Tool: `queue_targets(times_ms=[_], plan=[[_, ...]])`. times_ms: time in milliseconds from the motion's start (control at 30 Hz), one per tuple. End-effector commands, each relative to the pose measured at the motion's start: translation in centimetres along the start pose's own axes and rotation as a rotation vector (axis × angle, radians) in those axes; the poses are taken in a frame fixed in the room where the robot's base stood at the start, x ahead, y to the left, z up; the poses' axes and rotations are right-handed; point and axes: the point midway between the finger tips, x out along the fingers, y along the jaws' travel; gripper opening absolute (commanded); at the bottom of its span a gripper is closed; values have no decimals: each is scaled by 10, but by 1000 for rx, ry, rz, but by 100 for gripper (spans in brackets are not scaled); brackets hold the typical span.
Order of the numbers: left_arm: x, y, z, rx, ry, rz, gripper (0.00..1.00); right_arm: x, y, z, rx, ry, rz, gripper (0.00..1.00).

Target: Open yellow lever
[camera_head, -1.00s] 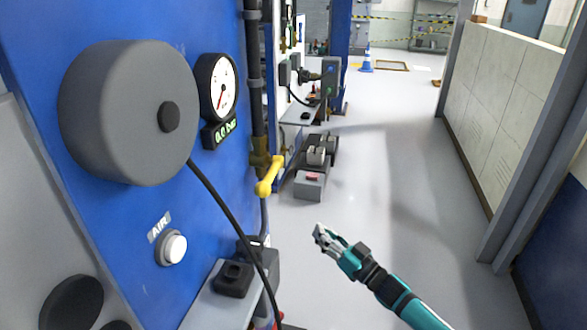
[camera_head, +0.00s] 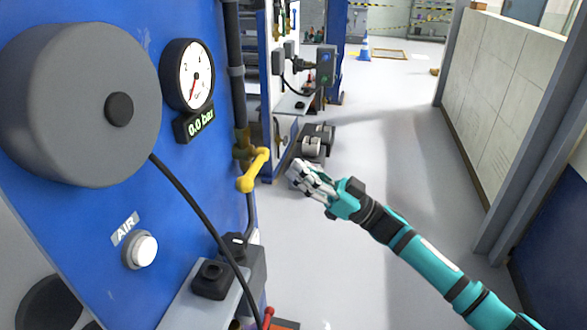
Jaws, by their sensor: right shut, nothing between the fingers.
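The yellow lever (camera_head: 253,169) sits on a brass valve (camera_head: 243,146) on the dark vertical pipe at the right edge of the blue panel. It slants from lower left to upper right. My right gripper (camera_head: 293,171) is shut and empty, just right of the lever in the picture, with a gap between them. The gripper's teal wrist and arm come in from the lower right. My left gripper is not in view.
The blue panel (camera_head: 75,215) carries a grey drum (camera_head: 60,110), a pressure gauge (camera_head: 188,75) reading 0.0 bar and a white AIR button (camera_head: 140,250). A black cable (camera_head: 195,205) hangs in front. The aisle floor (camera_head: 400,170) to the right is clear.

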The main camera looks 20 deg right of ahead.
Motion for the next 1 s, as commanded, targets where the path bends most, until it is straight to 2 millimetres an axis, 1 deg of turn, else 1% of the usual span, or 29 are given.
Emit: queue_targets(times_ms=[33,200,367,433,600,767,1000], plan=[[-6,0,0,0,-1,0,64,13,0,-4,0,6,-3,0],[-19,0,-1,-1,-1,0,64,50,0,-5,0,5,-1,0],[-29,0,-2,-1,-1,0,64,83,0,-4,0,4,-1,0],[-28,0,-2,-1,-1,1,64,77,1,11,6,-2,5,0],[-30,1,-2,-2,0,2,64,70,1,30,2,0,3,0],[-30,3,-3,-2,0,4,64,67,0,37,0,1,1,0],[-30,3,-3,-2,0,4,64,67,0,38,-1,1,1,0]])
